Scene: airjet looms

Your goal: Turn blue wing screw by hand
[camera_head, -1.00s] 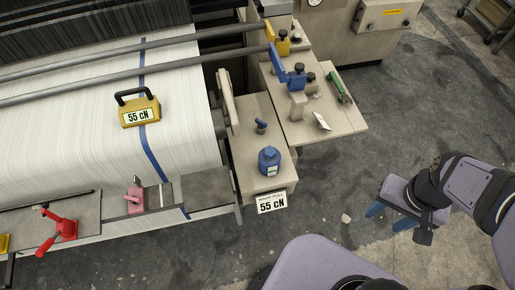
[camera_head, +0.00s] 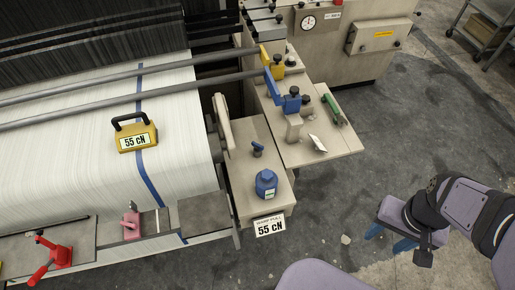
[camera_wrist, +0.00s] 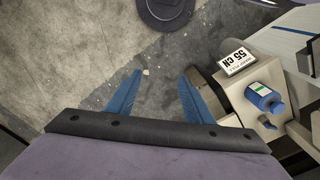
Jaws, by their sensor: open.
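A small blue screw-like piece with a dark top (camera_head: 257,150) stands on the beige side box of the loom, behind a blue bottle (camera_head: 266,185). It looks like the blue wing screw, but its wings are too small to make out. A blue bracket (camera_head: 287,99) with a dark knob sits farther back on the beige shelf. My gripper (camera_head: 390,237) is open and empty over the floor, well to the right of the box. In the wrist view its two blue fingers (camera_wrist: 160,78) are spread apart, with the bottle (camera_wrist: 264,98) to their right.
A "55 cN" card (camera_head: 270,225) hangs at the box's front. A yellow weight (camera_head: 135,136) rests on the white cloth. A green-handled tool (camera_head: 333,108) and a white tag (camera_head: 317,142) lie on the shelf.

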